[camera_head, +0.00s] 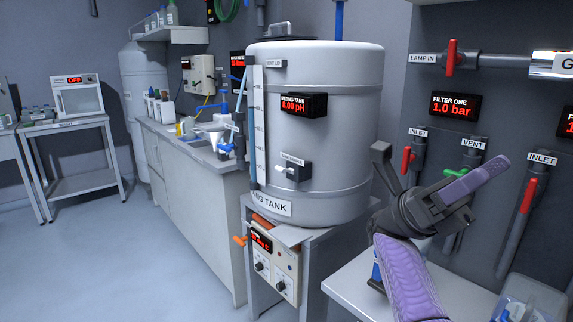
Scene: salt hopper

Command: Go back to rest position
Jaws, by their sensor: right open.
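My right gripper (436,178) is in the right half of the view, at the end of my purple-sleeved arm that comes up from the bottom. Its jaws are open and I see nothing between them. It appears in front of the wall pipes, to the right of the large grey mixing tank (330,150). From this one view I cannot tell how far it is from the tank or pipes. My left gripper is not in view.
The tank stands on a grey stand with a control box (275,268). A pale table (352,283) lies behind my right arm, with a clear bin (535,298) at lower right. Pipes with red valve handles (451,57) line the wall. The floor (130,260) at left is clear.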

